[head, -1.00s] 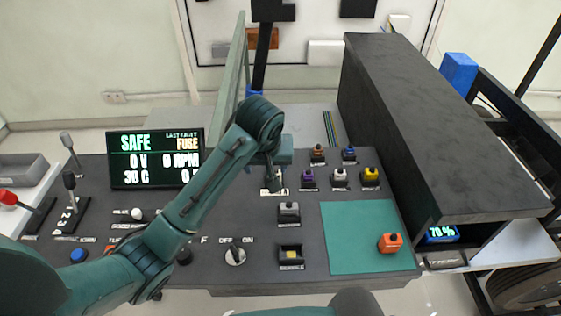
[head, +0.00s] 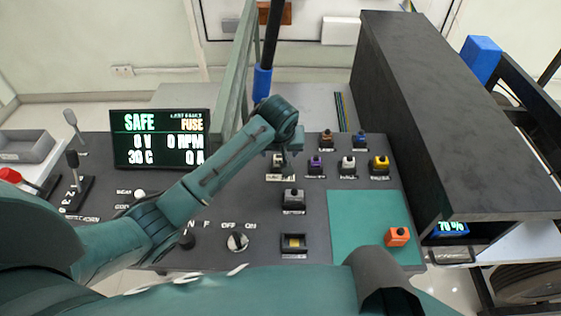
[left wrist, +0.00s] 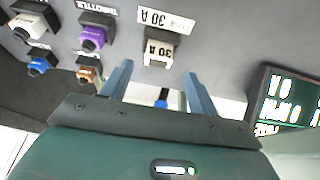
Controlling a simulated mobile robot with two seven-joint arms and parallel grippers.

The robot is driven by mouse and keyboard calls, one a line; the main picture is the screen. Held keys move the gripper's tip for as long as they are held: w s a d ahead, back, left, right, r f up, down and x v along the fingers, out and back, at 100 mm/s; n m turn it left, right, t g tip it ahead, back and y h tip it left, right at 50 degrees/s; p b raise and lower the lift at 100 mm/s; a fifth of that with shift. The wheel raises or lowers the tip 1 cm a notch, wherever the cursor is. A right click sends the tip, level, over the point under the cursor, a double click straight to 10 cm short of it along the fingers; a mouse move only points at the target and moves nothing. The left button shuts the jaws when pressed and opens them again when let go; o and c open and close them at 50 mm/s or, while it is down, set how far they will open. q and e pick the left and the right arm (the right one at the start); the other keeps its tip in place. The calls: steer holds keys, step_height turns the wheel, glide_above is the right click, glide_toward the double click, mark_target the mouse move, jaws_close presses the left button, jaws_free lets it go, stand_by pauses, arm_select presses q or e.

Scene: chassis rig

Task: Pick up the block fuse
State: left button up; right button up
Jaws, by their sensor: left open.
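The block fuse (left wrist: 158,50) is a small pale block marked 30 A. It sits on the grey panel beside a printed 30 A label in the left wrist view. In the head view my left gripper and wrist largely cover it. My left gripper (left wrist: 159,70) is open, with its two blue-grey fingers pointing toward the panel. In the picture the fuse shows just beyond the fingertips and between their lines, with nothing held. The gripper also shows in the head view (head: 284,157), over the fuse's spot. My right gripper is not in view.
Purple (head: 315,163), white (head: 347,163) and yellow (head: 380,163) connectors stand right of the gripper. A grey block (head: 293,199) is in front of it. An orange block (head: 397,237) sits on a green mat (head: 350,215). A screen (head: 160,138) reads SAFE and FUSE.

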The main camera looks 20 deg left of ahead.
mark_target(281, 157)
arm_select(q)
steer(key=shift+x, duration=1.9)
steer(key=shift+s+d, duration=0.1)
steer(key=shift+d, duration=0.1)
steer(key=shift+c, duration=0.4)
steer(key=c, duration=1)
steer(key=shift+r, duration=0.1)
